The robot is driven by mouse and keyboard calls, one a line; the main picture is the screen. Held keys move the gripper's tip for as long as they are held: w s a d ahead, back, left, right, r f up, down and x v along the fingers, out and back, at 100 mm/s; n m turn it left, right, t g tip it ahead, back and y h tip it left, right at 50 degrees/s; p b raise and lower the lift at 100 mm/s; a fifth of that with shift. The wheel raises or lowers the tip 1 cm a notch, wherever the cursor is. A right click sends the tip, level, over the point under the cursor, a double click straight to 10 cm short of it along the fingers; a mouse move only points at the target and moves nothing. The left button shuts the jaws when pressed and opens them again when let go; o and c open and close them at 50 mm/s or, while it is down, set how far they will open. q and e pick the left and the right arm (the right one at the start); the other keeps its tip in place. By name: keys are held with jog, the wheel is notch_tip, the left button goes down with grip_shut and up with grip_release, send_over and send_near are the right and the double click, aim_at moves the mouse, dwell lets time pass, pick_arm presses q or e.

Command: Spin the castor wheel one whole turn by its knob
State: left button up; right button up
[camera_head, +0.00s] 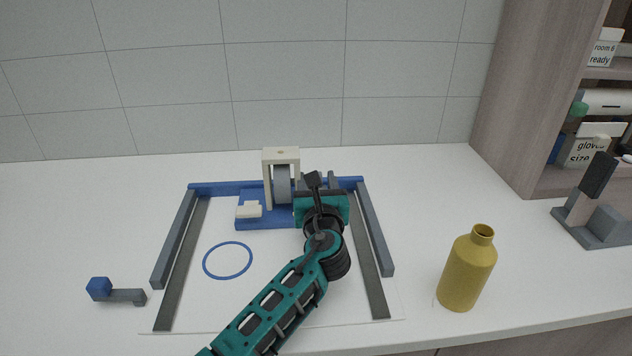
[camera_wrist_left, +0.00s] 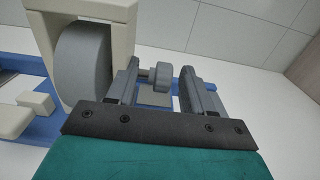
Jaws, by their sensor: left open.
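The castor wheel (camera_head: 283,186) is a grey disc upright in a cream fork (camera_head: 280,155) on a blue base at the back of the board. In the left wrist view the wheel (camera_wrist_left: 84,62) fills the left side, under the cream fork (camera_wrist_left: 125,12). A small grey knob (camera_wrist_left: 160,75) stands out to the right of the wheel. My left gripper (camera_wrist_left: 160,85) is open, with one finger on each side of the knob; I cannot tell whether either touches it. In the head view my left gripper (camera_head: 322,184) is right of the wheel and hides the knob.
Grey rails (camera_head: 173,240) flank the white board, which bears a blue ring mark (camera_head: 228,260). A cream block (camera_head: 248,211) sits left of the wheel. A yellow bottle (camera_head: 467,270) stands right, a blue-ended grey piece (camera_head: 115,292) lies left, and a shelf (camera_head: 560,130) stands far right.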

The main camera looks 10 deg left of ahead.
pick_arm(q)
jog(key=shift+c, duration=0.4)
grip_shut()
jog(key=shift+r+g+p, duration=0.3)
jog(key=shift+p, duration=0.35)
jog(key=shift+r+g+h+p, duration=0.1)
jog(key=shift+g+h+p, duration=0.2)
jog(key=shift+g+p, duration=0.3)
jog(key=shift+w+a+r+g+h, duration=0.15)
jog(key=shift+g+h, duration=0.2)
jog(key=shift+g, duration=0.85)
jog(key=shift+w+d+f+g+h, duration=0.1)
jog(key=shift+g+h, duration=0.25)
jog(key=shift+g, duration=0.85)
jog(key=shift+o, duration=0.4)
grip_release()
